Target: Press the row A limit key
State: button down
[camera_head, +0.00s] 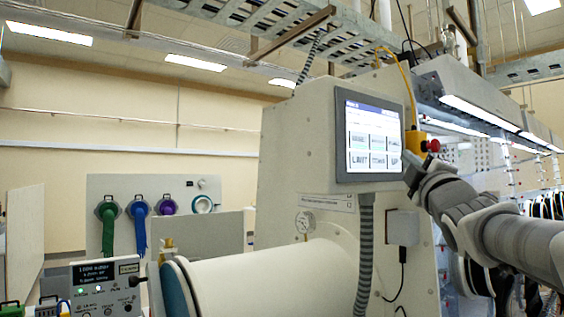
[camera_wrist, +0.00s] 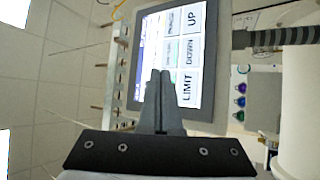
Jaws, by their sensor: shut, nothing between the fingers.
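The touch panel screen (camera_head: 370,135) is lit on the face of a white cabinet and shows two rows of keys. The LIMIT key (camera_head: 358,160) is at the lower left of the screen, with a middle key and the UP key (camera_head: 396,161) to its right. In the wrist view the screen appears turned sideways, and the LIMIT key (camera_wrist: 187,88) is right of my fingertips. My gripper (camera_wrist: 160,73) is shut and empty, and its fingers hide part of the screen. In the head view my gripper (camera_head: 410,162) is by the screen's lower right edge. I cannot tell any gap to the panel.
A yellow box with a red button (camera_head: 433,145) is mounted right of the screen. A grey corrugated hose (camera_head: 365,255) hangs below the panel, beside a grey box (camera_head: 402,227). A large white cylinder (camera_head: 265,280) projects at lower left. A small instrument (camera_head: 105,285) stands further left.

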jog(key=p, duration=0.1)
send_near(363, 156)
notch_tip(363, 156, up, 2)
jog(key=w+d, duration=0.2)
jog(key=w, duration=0.1)
jog(key=shift+w+a+r, duration=0.3)
jog(key=shift+w, duration=0.3)
dwell(1.4)
jog(key=shift+w+a+b, duration=0.2)
jog(key=shift+w+b, duration=0.15)
jog(key=shift+b, duration=0.15)
jog(key=shift+w+a, duration=0.25)
jog(key=shift+w, duration=0.05)
dwell(0.6)
jog(key=shift+b, duration=0.3)
jog(key=shift+s+d+f+b, duration=0.1)
jog(key=shift+s+d+b, duration=0.2)
jog(key=shift+s+b, duration=0.1)
jog(key=shift+s+d, duration=0.15)
jog(key=shift+s, duration=0.1)
